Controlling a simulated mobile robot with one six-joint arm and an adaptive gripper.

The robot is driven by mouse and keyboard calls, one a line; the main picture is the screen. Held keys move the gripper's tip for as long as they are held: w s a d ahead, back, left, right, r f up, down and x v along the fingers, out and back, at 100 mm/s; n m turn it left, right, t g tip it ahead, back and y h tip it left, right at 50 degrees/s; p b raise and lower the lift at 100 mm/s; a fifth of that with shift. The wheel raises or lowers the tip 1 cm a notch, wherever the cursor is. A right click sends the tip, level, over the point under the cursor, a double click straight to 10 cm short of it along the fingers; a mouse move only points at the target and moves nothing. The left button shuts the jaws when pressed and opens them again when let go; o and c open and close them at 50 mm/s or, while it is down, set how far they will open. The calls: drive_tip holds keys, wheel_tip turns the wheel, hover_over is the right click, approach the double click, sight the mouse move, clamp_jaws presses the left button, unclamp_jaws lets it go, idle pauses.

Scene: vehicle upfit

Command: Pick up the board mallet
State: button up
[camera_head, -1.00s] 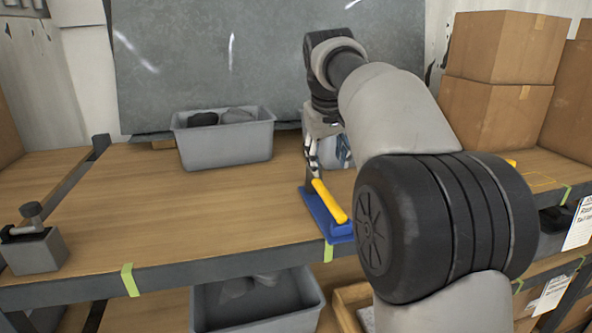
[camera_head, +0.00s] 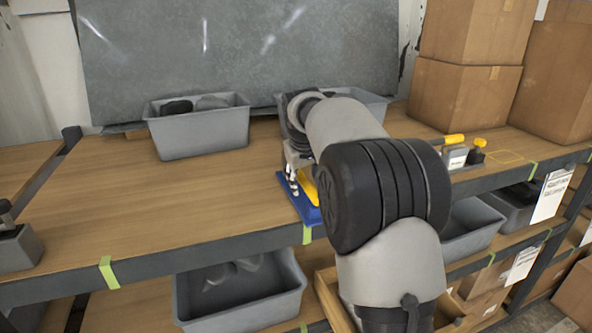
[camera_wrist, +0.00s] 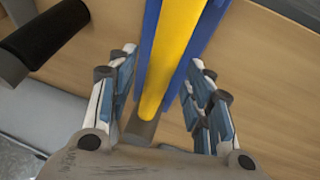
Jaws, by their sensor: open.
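A yellow handle (camera_head: 309,190) lies along a blue base (camera_head: 306,213) near the front edge of the wooden bench; I take this to be the board mallet, though I cannot tell for certain. My gripper (camera_head: 293,182) is at it, partly hidden behind my arm. In the wrist view the yellow handle (camera_wrist: 172,55) runs between the fingers of my gripper (camera_wrist: 162,60), with blue (camera_wrist: 205,40) on both sides of it. The fingers are apart, one on each side, and I see no grip on the handle. My arm hides part of the base in the head view.
Grey bins (camera_head: 199,134) stand at the back of the bench, one of them (camera_head: 362,104) behind my arm. Cardboard boxes (camera_head: 465,95) are stacked at right. A black cylinder (camera_wrist: 48,32) lies near the handle in the wrist view.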

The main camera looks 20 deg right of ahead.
drive_tip(key=x, duration=0.2)
drive_tip(key=shift+w+d+f, duration=0.1)
drive_tip(key=shift+w+f, duration=0.1)
drive_tip(key=shift+f, duration=0.05)
drive_tip(key=shift+s, duration=0.1)
drive_tip(key=shift+c, duration=0.6)
clamp_jaws()
drive_tip(key=shift+r, duration=0.1)
